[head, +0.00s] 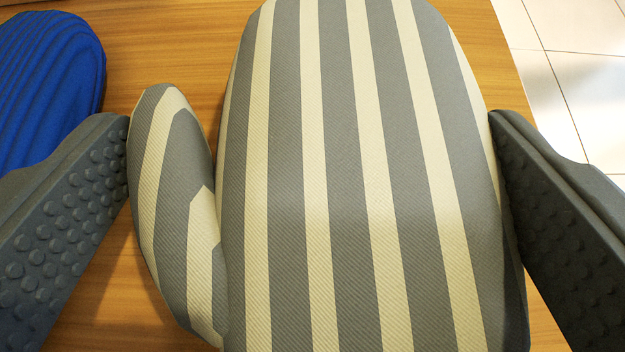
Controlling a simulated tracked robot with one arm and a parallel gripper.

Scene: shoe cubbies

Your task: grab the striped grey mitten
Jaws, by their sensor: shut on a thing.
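The striped grey mitten (338,180), grey with cream stripes, fills the middle of the head view. Its thumb (172,200) sticks out on the left side. My gripper (310,120) is shut on the mitten: the left finger touches the thumb's outer edge and the right finger touches the right side of the mitten body. The mitten's lower end runs out of the picture. I cannot tell whether the mitten is clear of the wooden surface.
A blue ribbed item (50,85) lies at the upper left, close to my left finger. The wooden surface (160,50) lies beneath. Its edge is on the right, with white floor tiles (575,70) beyond it.

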